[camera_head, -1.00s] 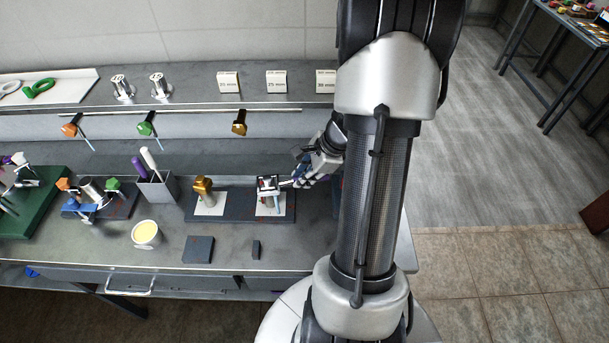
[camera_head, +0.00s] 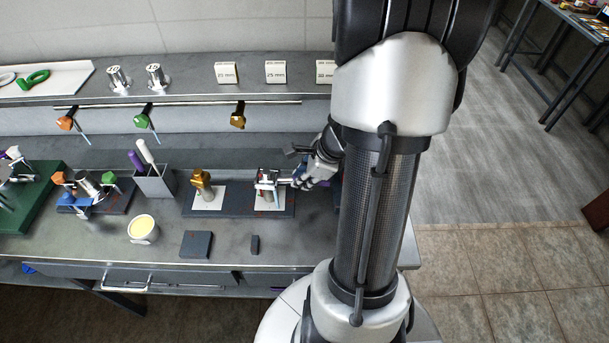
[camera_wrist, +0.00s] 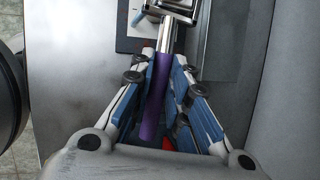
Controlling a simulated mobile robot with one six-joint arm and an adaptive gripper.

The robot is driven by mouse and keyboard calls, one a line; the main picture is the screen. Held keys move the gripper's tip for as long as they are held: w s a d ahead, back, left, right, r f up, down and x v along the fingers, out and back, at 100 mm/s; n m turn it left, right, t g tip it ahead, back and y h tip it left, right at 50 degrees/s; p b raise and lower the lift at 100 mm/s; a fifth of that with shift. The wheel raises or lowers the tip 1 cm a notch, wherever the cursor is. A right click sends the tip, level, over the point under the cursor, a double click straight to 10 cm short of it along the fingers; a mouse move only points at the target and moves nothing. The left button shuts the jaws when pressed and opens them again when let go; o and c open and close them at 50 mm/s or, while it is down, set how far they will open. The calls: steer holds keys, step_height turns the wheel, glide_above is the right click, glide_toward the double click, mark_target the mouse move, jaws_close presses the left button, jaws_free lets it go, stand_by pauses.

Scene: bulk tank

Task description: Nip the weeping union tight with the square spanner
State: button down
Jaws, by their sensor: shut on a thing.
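My gripper (camera_wrist: 165,95) is shut on the purple handle of the square spanner (camera_wrist: 154,108). In the wrist view the silver shank runs up from the handle to a square head (camera_wrist: 172,10) at the top edge, partly cut off. In the head view my gripper (camera_head: 303,180) is right of a silver fitting (camera_head: 267,178) over a white pad. The spanner's head is at this fitting, but I cannot tell whether it is seated around it. A brass fitting (camera_head: 201,184) stands on another white pad to the left. I see no clear leak on either.
Both fittings stand on a dark base (camera_head: 236,201). A grey holder (camera_head: 155,183) with purple and white handles, a cup of yellow stuff (camera_head: 143,229) and dark blocks (camera_head: 197,246) are nearby. A rail with coloured handles (camera_head: 180,104) runs behind.

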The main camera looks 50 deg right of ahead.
steer(key=a+m, duration=0.1)
steer(key=s+a+m+h+b, duration=0.1)
steer(key=m, duration=0.1)
steer(key=shift+s+a+b, duration=0.1)
steer(key=shift+a+b, duration=0.2)
steer(key=shift+a, duration=0.05)
stand_by(0.4)
steer(key=shift+d, duration=0.3)
step_height(320, 180, up, 7)
steer(key=p, duration=0.7)
stand_by(0.8)
stand_by(0.5)
